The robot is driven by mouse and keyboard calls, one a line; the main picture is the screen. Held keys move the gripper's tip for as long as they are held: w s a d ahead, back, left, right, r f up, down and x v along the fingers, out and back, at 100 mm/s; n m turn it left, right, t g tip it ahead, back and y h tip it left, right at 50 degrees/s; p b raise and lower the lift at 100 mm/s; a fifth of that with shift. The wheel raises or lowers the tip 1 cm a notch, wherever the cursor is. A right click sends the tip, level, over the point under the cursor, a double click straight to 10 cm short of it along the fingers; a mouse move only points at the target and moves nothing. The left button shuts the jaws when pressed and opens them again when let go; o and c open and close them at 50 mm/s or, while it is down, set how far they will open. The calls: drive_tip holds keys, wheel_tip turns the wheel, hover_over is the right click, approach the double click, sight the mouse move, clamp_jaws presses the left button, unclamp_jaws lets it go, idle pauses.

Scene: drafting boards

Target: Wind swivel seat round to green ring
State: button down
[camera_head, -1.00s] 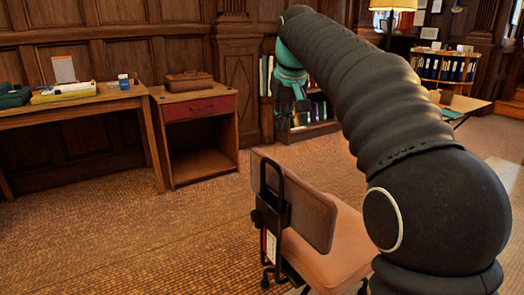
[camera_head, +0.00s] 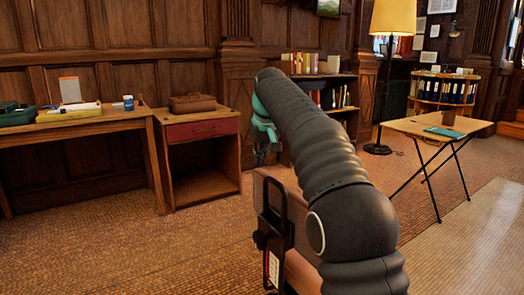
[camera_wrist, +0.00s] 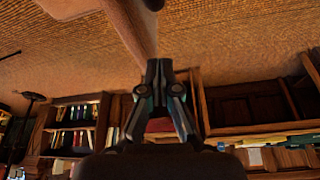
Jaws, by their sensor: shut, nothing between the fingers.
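The swivel seat is a chair with a brown backrest (camera_head: 296,222), a black upright bracket and a brown seat, at the lower middle of the head view. My arm covers much of its right side. My gripper (camera_head: 266,152) hangs just beyond the top of the backrest, partly hidden by my arm. In the wrist view, my gripper (camera_wrist: 160,68) is shut and empty, its fingertips close to a brown chair part (camera_wrist: 132,28) at the top. I cannot tell whether they touch. No green ring shows in either view.
A wooden cabinet (camera_head: 200,160) and a long desk (camera_head: 80,123) stand at the left wall. A low bookcase (camera_head: 335,100) stands behind my arm. A folding table (camera_head: 440,128) and a floor lamp (camera_head: 393,20) are at the right. The carpet left of the chair is clear.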

drive_tip(key=s+f+b, duration=0.1)
drive_tip(key=s+d+f+b, duration=0.1)
drive_tip(key=s, duration=0.1)
drive_tip(key=shift+d+f, duration=0.15)
drive_tip(key=shift+f, duration=0.2)
drive_tip(key=shift+s, duration=0.1)
